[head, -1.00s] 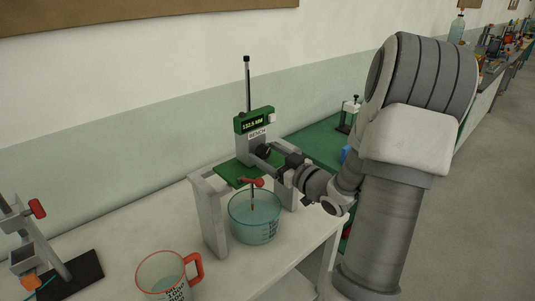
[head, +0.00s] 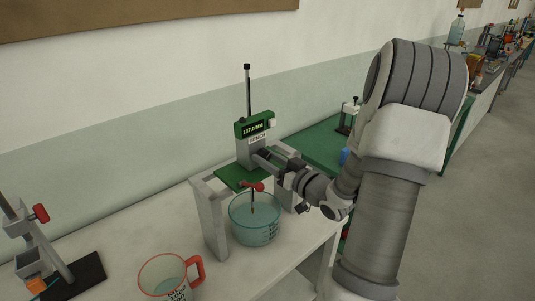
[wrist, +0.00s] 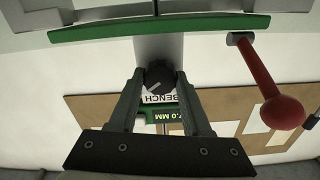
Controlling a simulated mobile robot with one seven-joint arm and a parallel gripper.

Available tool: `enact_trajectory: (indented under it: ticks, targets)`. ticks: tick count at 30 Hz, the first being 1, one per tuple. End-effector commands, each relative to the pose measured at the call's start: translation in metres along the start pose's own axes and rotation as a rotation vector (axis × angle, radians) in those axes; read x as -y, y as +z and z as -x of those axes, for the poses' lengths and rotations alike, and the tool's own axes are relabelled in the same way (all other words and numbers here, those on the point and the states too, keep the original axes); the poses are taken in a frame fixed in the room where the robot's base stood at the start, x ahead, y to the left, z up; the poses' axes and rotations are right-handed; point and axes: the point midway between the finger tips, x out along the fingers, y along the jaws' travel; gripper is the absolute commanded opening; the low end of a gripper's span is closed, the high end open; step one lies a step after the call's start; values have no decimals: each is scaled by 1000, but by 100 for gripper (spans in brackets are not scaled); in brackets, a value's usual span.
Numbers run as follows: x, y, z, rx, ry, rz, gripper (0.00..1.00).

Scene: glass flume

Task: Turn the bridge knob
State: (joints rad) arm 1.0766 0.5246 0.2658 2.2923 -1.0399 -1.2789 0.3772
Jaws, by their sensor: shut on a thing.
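The bridge knob (wrist: 156,76) is black with a pale pointer line, on the grey post of a gauge. Its green readout head (head: 254,124) shows about 137.0 MM, above a BENCH label. My gripper (wrist: 157,80) is shut on the knob, one finger on each side. In the head view my gripper (head: 264,158) reaches the post from the right and hides the knob. The gauge stands on a green plate (head: 243,178) across a grey bridge (head: 211,222). A thin rod hangs below it into a glass bowl of bluish water (head: 253,232).
A red-handled lever (wrist: 270,85) sits close to my gripper's right in the wrist view. A red-rimmed measuring jug (head: 166,275) stands in front, and a clamp stand (head: 82,270) at the left. A green table (head: 318,145) lies behind my arm.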

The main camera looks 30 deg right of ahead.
Motion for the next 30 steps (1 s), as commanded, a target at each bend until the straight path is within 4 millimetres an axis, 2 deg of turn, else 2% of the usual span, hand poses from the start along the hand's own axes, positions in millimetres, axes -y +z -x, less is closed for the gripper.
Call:
enact_trajectory:
  ticks: [6,16,17,21,22,30]
  targets:
    - [0,-2,0,0,0,-159,0]
    - [0,0,0,-1,0,-176,0]
    - [0,0,0,-1,1,-176,50]
    - [0,0,0,-1,1,-176,75]
    - [0,0,0,-1,1,-175,78]
    - [0,0,0,0,1,-175,78]
